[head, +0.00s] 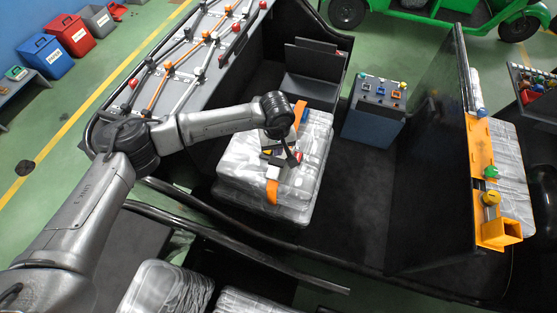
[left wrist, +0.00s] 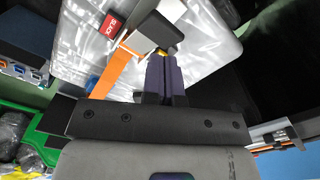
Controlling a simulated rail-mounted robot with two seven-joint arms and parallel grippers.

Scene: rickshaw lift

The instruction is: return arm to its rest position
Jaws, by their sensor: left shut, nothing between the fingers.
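My left arm reaches in from the left in the head view. Its gripper (head: 287,160) is over a stack of clear wrapped packs (head: 240,165) with an orange strap (head: 272,190). In the left wrist view the two dark fingers (left wrist: 165,75) are together with nothing between them. A black block (left wrist: 158,30) and a red label (left wrist: 109,24) lie on the clear pack (left wrist: 85,40) just beyond the fingertips. I cannot tell whether the fingers touch the block. My right gripper is not in view.
A blue-grey box (head: 375,110) with coloured knobs stands right of the stack. A dark upright panel (head: 430,160) is further right. A sloped board (head: 185,65) with rods and red knobs lies behind my arm. Red (head: 70,35) and blue (head: 46,57) bins stand at the upper left.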

